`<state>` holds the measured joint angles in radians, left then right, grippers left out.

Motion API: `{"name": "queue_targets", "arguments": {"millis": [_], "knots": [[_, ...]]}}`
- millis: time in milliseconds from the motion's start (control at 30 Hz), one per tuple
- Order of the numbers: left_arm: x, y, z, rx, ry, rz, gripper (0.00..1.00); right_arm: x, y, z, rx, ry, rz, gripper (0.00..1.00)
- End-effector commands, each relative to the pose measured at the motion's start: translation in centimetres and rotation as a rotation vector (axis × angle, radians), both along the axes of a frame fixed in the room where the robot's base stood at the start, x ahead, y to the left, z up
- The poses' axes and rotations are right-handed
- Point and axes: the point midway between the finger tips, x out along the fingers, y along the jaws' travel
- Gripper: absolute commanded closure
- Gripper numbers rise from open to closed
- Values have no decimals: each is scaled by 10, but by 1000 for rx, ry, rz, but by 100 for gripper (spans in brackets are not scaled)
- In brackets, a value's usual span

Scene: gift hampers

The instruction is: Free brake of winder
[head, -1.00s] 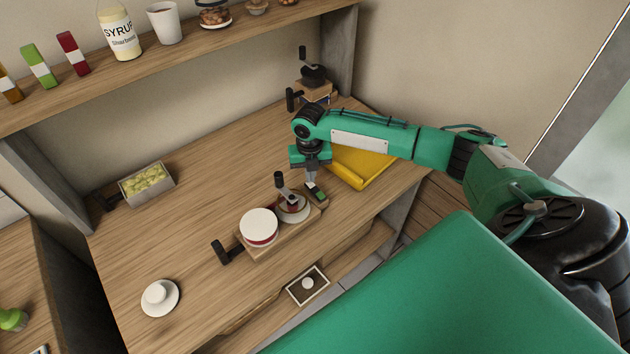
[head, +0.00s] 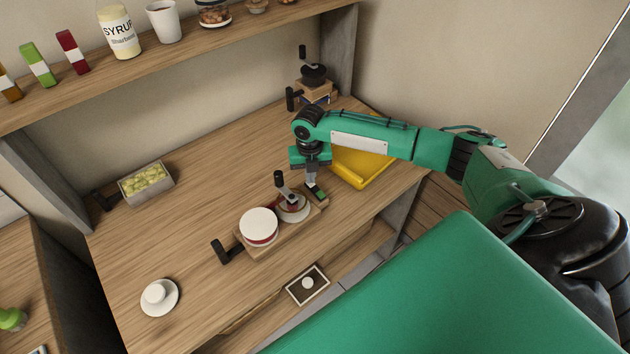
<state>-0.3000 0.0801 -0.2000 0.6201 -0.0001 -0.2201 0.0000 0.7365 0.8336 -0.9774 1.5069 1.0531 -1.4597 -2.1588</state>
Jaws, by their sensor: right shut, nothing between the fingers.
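The winder (head: 272,240) sits near the front of the wooden table in the head view. It has a wooden base, a large spool (head: 259,227) with a white top and red band, and a smaller reel with a black crank (head: 281,187). A small dark block with a green patch, which looks like the brake (head: 317,194), is at its right end. My right gripper (head: 312,186) points down with its shut, empty fingertips at this block. Whether they touch it I cannot tell. My left gripper is not in view.
A yellow tray (head: 362,166) lies right of my right gripper. A coffee grinder (head: 314,88) stands at the back. A box of pale pieces (head: 147,184) and a white saucer with a cup (head: 158,297) are at left. The table's middle is clear.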

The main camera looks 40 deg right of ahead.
Motion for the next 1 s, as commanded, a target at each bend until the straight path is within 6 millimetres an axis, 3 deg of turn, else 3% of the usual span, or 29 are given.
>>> {"name": "queue_targets", "arguments": {"millis": [1000], "knots": [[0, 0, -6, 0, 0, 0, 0, 0, 0, -15, 0, 1, 0, 100]]}}
